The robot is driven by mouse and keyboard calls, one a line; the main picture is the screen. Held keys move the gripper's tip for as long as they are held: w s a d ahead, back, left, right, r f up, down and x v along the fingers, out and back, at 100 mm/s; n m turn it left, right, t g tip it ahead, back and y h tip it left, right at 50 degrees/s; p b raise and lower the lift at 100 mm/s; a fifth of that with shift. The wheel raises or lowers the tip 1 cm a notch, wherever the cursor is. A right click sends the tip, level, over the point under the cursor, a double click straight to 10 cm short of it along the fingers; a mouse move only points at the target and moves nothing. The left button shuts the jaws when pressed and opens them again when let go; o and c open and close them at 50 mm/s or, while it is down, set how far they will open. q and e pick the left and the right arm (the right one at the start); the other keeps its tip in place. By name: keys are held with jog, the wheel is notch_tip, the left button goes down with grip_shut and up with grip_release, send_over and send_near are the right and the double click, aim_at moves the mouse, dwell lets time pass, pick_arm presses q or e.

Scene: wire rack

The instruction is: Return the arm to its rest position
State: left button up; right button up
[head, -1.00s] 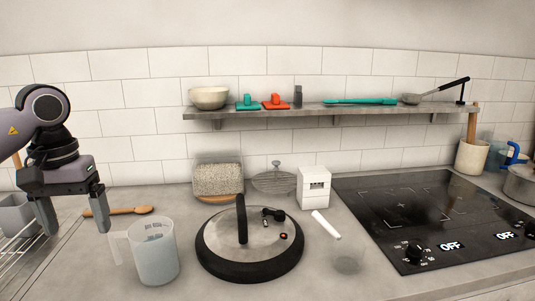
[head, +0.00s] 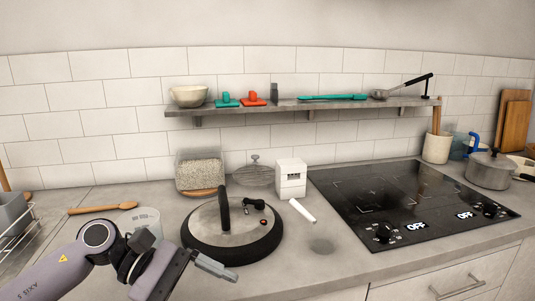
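My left arm comes in from the lower left, folded low in front of the counter. Its grey and purple gripper (head: 218,267) points right, just in front of the round black-rimmed lid (head: 259,243). I see the gripper from the side, so the gap between its fingers is hidden; nothing shows held in it. My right gripper is out of view. The wire rack (head: 32,218) stands at the left edge, only partly in view.
A clear measuring jug (head: 147,218) is partly hidden behind my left arm. A wooden spoon (head: 103,208) lies behind it. A white box (head: 291,178) and a black hob (head: 400,205) are further right. Counter in front of the hob is clear.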

pick_arm(q)
jog(key=d+n+t+h, duration=0.55)
jog(key=n+h, duration=0.25)
jog(key=n, duration=0.6)
jog(key=a+f+n+t+y, duration=0.5)
jog(key=f+n+t+y, duration=0.2)
jog(key=n, duration=0.9)
jog(key=a+f+n+t+y, duration=0.5)
jog(key=f+n+t+y, duration=0.15)
jog(key=n, duration=0.95)
jog(key=s+a+f+n+g+y, duration=0.2)
jog(key=s+a+f+n+g, duration=0.1)
jog(key=s+f+n, duration=0.3)
jog(key=s+a+f+n+g+y, duration=0.2)
jog(key=s+a+f+n+y, duration=0.1)
jog(key=s+f+n, duration=0.4)
notch_tip(320, 180, down, 3)
jog(key=shift+f+g, duration=0.1)
jog(key=shift+g, duration=0.3)
jog(key=shift+s+a, duration=0.1)
